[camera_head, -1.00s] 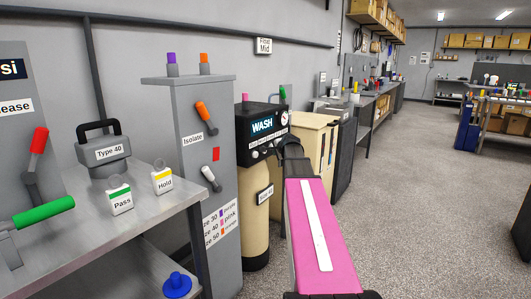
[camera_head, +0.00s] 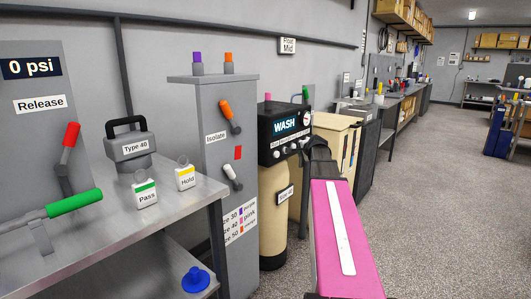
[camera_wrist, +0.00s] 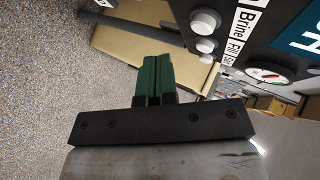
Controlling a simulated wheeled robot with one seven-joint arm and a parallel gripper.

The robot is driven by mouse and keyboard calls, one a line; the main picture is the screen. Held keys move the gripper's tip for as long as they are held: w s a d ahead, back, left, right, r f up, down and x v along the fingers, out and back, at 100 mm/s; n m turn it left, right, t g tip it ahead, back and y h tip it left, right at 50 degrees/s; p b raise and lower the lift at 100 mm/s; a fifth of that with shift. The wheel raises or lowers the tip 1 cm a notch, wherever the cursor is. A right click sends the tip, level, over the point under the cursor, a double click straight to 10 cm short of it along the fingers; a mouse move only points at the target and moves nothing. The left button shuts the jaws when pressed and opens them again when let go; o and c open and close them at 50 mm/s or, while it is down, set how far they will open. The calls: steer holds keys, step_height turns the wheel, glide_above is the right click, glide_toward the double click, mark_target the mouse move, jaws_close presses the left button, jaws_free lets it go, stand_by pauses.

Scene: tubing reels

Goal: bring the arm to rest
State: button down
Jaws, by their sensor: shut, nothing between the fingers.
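My arm shows in the head view as a pink link (camera_head: 340,240) with a white stripe, stretched forward from the bottom edge. Its far end reaches the WASH unit (camera_head: 284,145), and whether it touches cannot be told. My gripper is hidden there. In the wrist view my gripper (camera_wrist: 152,62) has two green fingers close together, shut and empty. Beyond the fingers lie a tan surface and the speckled floor. The unit's dark panel (camera_wrist: 225,25), with white knobs and a round gauge, is close at the upper right.
A steel bench (camera_head: 110,230) at left holds a Type 40 block (camera_head: 130,148), Pass (camera_head: 145,195) and Hold (camera_head: 186,179) boxes, and a green-handled lever (camera_head: 74,201). A grey Isolate column (camera_head: 215,140) stands beside it. The floor (camera_head: 430,200) at right is open.

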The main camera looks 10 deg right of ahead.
steer(key=s+a+f+n+g, duration=0.35)
steer(key=s+a+f, duration=0.4)
steer(key=f, duration=0.25)
steer(key=s+a+f+n+g, duration=0.3)
steer(key=s+a+f+n, duration=0.2)
steer(key=s+a+f, duration=0.3)
steer(key=s+a+f+n+g, duration=0.2)
steer(key=s+a+f+n, duration=0.1)
steer(key=s+f, duration=0.3)
steer(key=s+a+f+n+g, duration=0.3)
steer(key=s+a+f+n, duration=0.1)
steer(key=s, duration=0.7)
steer(key=shift+a+f+h, duration=0.4)
steer(key=shift+a+f, duration=0.45)
steer(key=shift+a, duration=0.3)
